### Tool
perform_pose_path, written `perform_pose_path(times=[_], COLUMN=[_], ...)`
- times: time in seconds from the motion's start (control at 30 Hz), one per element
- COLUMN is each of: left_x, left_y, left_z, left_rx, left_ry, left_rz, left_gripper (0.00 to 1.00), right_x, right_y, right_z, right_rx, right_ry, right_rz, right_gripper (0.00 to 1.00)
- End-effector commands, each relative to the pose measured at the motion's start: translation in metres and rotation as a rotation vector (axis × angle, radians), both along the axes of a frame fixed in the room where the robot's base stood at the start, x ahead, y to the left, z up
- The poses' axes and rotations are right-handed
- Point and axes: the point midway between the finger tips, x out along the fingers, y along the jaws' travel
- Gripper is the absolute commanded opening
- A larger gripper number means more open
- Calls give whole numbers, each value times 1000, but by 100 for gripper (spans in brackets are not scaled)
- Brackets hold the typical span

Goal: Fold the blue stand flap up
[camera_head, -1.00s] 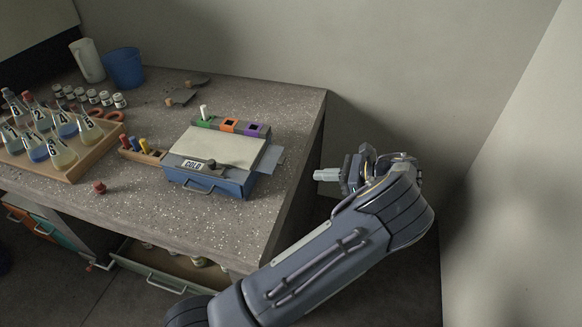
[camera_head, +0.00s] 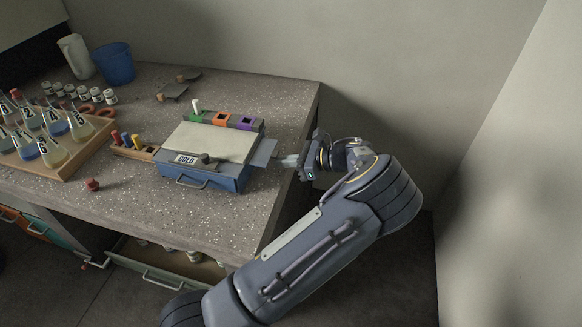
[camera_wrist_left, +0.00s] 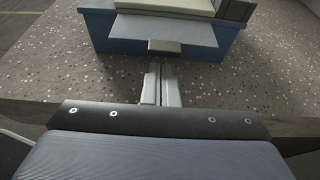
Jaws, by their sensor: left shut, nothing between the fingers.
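The blue stand flap (camera_head: 264,152) is a flat grey-blue plate that sticks out from the right side of the blue box marked COLD (camera_head: 230,180). The flap also shows in the left wrist view (camera_wrist_left: 165,30), lying out flat from the box's wall. My left gripper (camera_head: 287,161) is just right of the flap's outer edge, over the bench's right edge. Its fingers (camera_wrist_left: 162,70) are shut and empty and point at the flap. A small dark block shows between the fingertips and the flap; I cannot tell if they touch. My right gripper is out of view.
The speckled bench (camera_head: 130,195) is bare in front of the box. A wooden tray (camera_head: 70,165) of flasks and a small rack (camera_head: 130,152) stand to the left. A drawer (camera_head: 165,265) is open below. A wall is close on the right.

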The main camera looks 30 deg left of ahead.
Motion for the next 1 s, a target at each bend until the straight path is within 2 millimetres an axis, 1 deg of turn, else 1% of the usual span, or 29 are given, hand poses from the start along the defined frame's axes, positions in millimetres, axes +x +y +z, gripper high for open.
perform_pose_path(times=[0.03,0.13,0.53,0.73,1.0], left_x=[0,0,0,0,0], left_y=[0,0,0,0,0], left_z=[4,9,11,17,18], left_rx=[0,-1,-2,-38,-78], left_ry=[-1,1,1,-7,-18], left_rz=[0,1,1,1,2], left_gripper=[0,0,0,0,0], right_x=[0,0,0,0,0], right_y=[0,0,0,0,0], right_z=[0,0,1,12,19], right_rx=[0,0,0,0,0], right_ry=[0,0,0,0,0], right_rz=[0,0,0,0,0], right_gripper=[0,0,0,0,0])
